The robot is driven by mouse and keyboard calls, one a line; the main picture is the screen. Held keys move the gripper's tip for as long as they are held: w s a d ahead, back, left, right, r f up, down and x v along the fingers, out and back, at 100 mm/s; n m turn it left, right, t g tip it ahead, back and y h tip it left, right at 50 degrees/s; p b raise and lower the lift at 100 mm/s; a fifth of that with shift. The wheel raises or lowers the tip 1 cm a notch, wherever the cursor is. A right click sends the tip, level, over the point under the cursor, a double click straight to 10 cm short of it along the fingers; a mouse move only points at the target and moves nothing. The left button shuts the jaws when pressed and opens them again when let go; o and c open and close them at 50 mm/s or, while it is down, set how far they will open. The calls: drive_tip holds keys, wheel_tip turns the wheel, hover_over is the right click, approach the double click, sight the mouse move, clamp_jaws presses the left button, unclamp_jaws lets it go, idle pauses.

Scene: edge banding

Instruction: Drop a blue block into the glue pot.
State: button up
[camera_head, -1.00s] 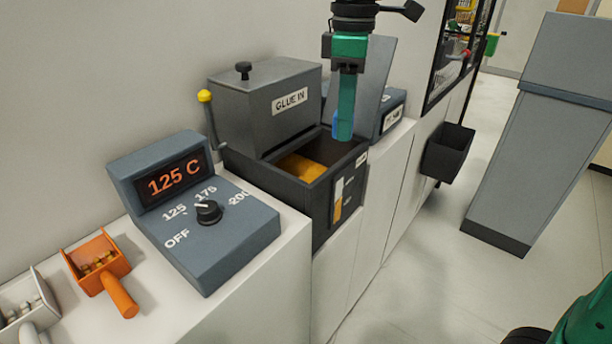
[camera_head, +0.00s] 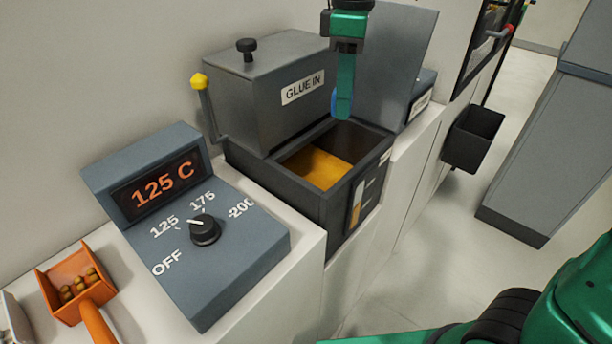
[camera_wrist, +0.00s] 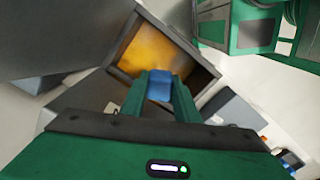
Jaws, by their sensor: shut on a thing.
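My gripper (camera_head: 343,108) points down above the back right part of the open glue pot (camera_head: 350,201). It is shut on a blue block (camera_head: 335,104), which is mostly hidden by the green fingers in the head view. In the wrist view the blue block (camera_wrist: 160,86) shows clearly between the two fingertips, with the pot's opening beyond it. The pot is a dark square box with amber glue (camera_head: 318,167) inside. The block is above the pot, apart from the glue.
A grey GLUE IN box (camera_head: 270,95) stands behind the pot, with a yellow-knobbed lever (camera_head: 200,82) at its left. A control box (camera_head: 205,250) reads 125 C. An orange scoop (camera_head: 75,290) with brown pieces lies at the left. A black bin (camera_head: 475,138) hangs at the right.

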drive_tip(key=shift+d+f, duration=0.2)
drive_tip(key=shift+f, duration=1.55)
drive_tip(key=o, duration=1.1)
wheel_tip(320, 180, up, 11)
drive_tip(key=shift+w+f, duration=0.1)
drive_tip(key=shift+w, duration=0.05)
